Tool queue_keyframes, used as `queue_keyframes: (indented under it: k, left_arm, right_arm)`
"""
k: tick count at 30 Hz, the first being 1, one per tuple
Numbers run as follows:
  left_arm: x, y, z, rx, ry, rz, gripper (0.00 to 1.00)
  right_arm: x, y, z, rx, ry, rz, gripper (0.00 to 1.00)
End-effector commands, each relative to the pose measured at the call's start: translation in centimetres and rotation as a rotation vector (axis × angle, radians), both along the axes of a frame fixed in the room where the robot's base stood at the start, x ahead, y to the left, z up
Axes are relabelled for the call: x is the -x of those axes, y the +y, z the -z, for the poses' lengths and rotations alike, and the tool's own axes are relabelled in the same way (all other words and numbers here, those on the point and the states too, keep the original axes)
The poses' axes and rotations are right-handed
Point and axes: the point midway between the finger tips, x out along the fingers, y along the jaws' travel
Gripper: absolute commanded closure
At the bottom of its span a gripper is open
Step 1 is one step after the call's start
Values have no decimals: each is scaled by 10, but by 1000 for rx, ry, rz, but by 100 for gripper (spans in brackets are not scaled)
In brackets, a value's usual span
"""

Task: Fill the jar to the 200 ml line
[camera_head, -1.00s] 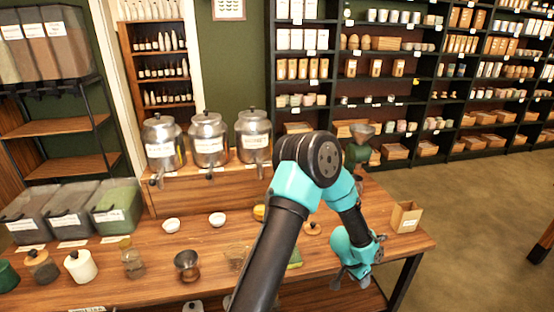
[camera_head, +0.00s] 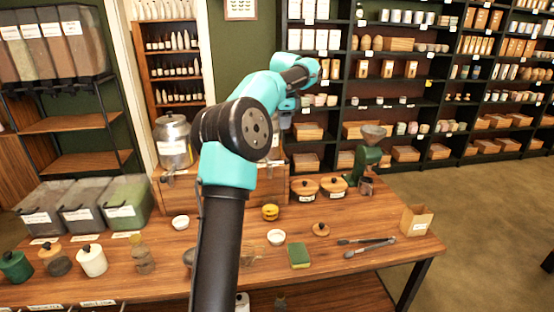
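A metal dispenser (camera_head: 173,142) with a white label stands on the wooden riser at the back of the table. The dispensers to its right are hidden behind my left arm. My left gripper (camera_head: 286,108) is raised near the right end of the riser. It is small and partly covered by my own arm, so I cannot tell if its fingers are open or hold anything. A small clear glass vessel (camera_head: 248,256) sits on the table just right of my arm. A corked glass jar (camera_head: 143,258) stands left of the arm. No 200 ml line is readable. My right gripper is out of view.
A green grinder (camera_head: 365,160) stands at the back right, and a cardboard box (camera_head: 416,220) at the right edge. Lidded bins (camera_head: 124,203) stand at the left.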

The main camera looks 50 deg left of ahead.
Motion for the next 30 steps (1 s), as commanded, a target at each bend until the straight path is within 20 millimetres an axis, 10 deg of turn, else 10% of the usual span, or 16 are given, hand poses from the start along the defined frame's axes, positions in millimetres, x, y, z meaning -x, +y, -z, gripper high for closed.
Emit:
queue_keyframes:
  k: [16,30]
  left_arm:
    - [3,4,4,-2,8,-2,63]
    - [-5,15,73,-1,9,-1,63]
  right_arm:
    - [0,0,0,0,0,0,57]
    - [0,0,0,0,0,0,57]
